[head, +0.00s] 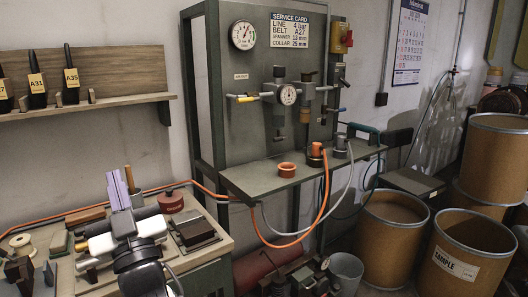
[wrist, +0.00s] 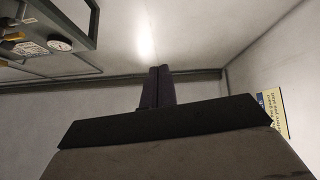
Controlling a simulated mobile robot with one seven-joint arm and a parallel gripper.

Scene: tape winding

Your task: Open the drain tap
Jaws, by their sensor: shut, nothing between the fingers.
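The green service panel (head: 265,70) carries an air line with a gauge and several small taps. One tap with a yellow handle (head: 245,98) is at the left end of the line. I cannot tell which one is the drain tap. My gripper (head: 117,186) is left of the panel, over the left bench, pointing up and apart from every tap. In the wrist view its fingers (wrist: 157,86) are together and empty.
The panel's shelf (head: 245,180) holds an orange ring (head: 287,169) and fittings with orange and grey hoses hanging in front. The left bench (head: 215,249) carries blocks and tools. Brown drums (head: 391,240) and a grey bucket (head: 346,272) stand at the right.

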